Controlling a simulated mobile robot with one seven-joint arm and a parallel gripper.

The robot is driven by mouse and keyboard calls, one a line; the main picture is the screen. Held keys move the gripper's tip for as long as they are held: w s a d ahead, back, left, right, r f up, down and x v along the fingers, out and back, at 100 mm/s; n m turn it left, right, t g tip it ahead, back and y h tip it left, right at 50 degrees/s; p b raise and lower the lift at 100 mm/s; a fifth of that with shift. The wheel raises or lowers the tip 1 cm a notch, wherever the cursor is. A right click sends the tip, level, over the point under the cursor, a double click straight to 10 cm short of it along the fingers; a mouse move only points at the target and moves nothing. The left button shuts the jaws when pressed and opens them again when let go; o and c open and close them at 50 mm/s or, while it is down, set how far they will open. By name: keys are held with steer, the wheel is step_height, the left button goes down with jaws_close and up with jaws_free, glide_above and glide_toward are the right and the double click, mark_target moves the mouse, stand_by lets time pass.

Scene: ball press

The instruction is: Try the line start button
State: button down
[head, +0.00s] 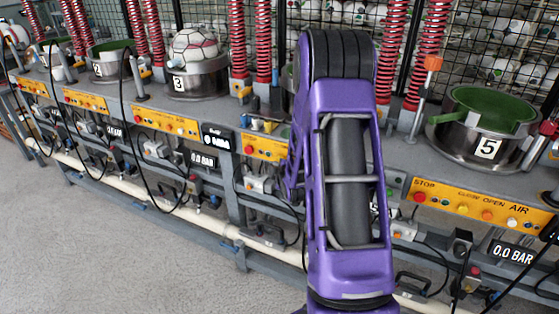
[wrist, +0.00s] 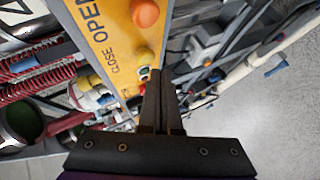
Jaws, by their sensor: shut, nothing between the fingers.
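My gripper (wrist: 156,76) is shut and empty in the wrist view, its fingertips over the lower end of a yellow control panel (wrist: 118,50). The panel has a large orange button (wrist: 146,13) near the word OPEN and a yellow-orange button (wrist: 144,56) near CLOSE. A small pale-green round part (wrist: 145,73) shows right beside the fingertips, with a bit of red below it. I cannot tell whether the fingertips touch any of these. No label reading line start is legible. In the head view my arm hides the gripper and most of the panel behind it.
Station 5's panel (head: 477,204) at the right has a red STOP button (head: 419,197) and several others. A green-topped pot (head: 490,150) stands above it. A ball (head: 194,46) sits at station 3. Red springs, hoses and a pale pipe line the bench. Grey floor is clear in front.

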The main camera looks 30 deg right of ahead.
steer(key=shift+d, duration=0.1)
steer(key=shift+w+d+b, duration=0.25)
steer(key=shift+b, duration=0.2)
steer(key=shift+w+d+b, duration=0.3)
steer(key=shift+d+b, duration=0.05)
steer(key=shift+d, duration=0.05)
stand_by(0.6)
stand_by(0.4)
steer(key=shift+s+a+b, duration=0.45)
steer(key=shift+s+a, duration=0.1)
steer(key=shift+a, duration=0.15)
steer(key=s+a+b, duration=0.1)
steer(key=a, duration=0.1)
steer(key=s+a+b, duration=0.1)
steer(key=s+a, duration=0.1)
stand_by(0.9)
